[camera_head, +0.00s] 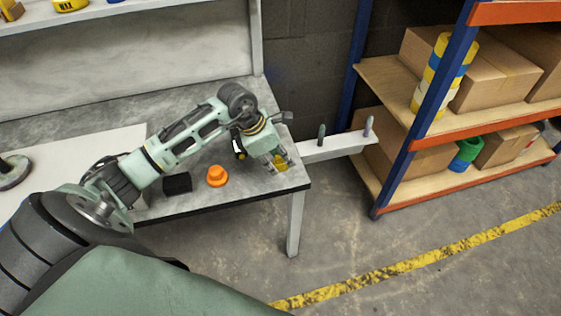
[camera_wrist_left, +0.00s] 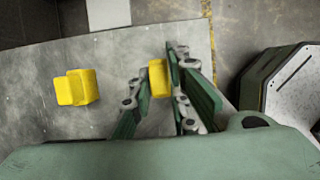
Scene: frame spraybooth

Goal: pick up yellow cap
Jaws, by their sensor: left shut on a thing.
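My left gripper (camera_head: 281,163) reaches down over the right end of the grey table (camera_head: 255,187) in the head view. In the left wrist view its fingers (camera_wrist_left: 162,95) are shut on a yellow piece, the yellow cap (camera_wrist_left: 158,78). Only part of the cap shows between the fingers, and in the head view the gripper mostly covers it. I cannot tell whether it still touches the tabletop. A second yellow, stepped piece (camera_wrist_left: 76,88) lies on the table to the left in the wrist view, apart from the fingers. My right gripper is not in view.
An orange cap (camera_head: 217,176) and a black block (camera_head: 177,183) stand on the table left of the gripper. A white beam (camera_head: 330,147) with upright pegs juts out at the table's right. A blue and orange shelf (camera_head: 455,150) holds cardboard boxes and tape rolls.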

